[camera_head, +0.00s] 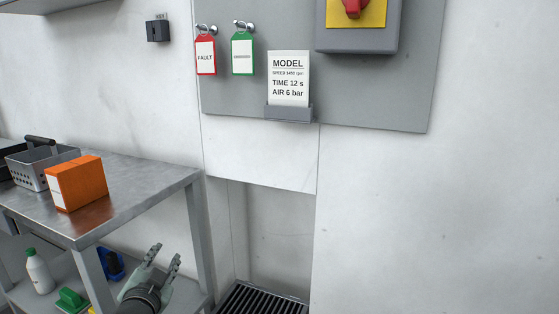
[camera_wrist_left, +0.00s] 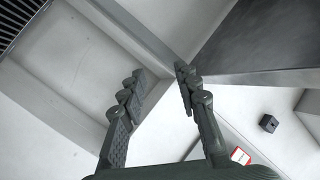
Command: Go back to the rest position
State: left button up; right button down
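My left gripper (camera_head: 165,258) is low in the head view, in front of the steel table's right end. Its two fingers are apart with nothing between them. In the left wrist view the same gripper (camera_wrist_left: 158,80) shows its fingers spread, with only wall and table structure behind them. My right gripper is in neither view.
A steel table (camera_head: 140,185) at left holds an orange box (camera_head: 76,183) and a metal basket (camera_head: 42,165). A white bottle (camera_head: 38,270) stands on its lower shelf. A floor grate (camera_head: 262,300) lies right of the gripper. A grey panel (camera_head: 410,95) hangs on the wall.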

pick_arm(q)
jog(key=s+a+f+n+g, duration=0.15)
jog(key=s+f+g, duration=0.25)
jog(key=s+f, duration=0.55)
jog(key=s+f+n+g, duration=0.25)
jog(key=s+f, duration=0.35)
jog(key=f, duration=0.7)
jog(key=s+f+g, duration=0.3)
jog(key=s+f, duration=0.2)
jog(key=s, duration=0.3)
jog(key=s+d+f+g, duration=0.1)
jog(key=s+f+g, duration=0.2)
jog(key=s, duration=0.6)
notch_tip(320, 180, down, 3)
jog(key=shift+s+d+r+n+h, duration=0.2)
jog(key=shift+n+h, duration=0.1)
jog(key=shift+h, duration=0.1)
jog(key=shift+g, duration=0.25)
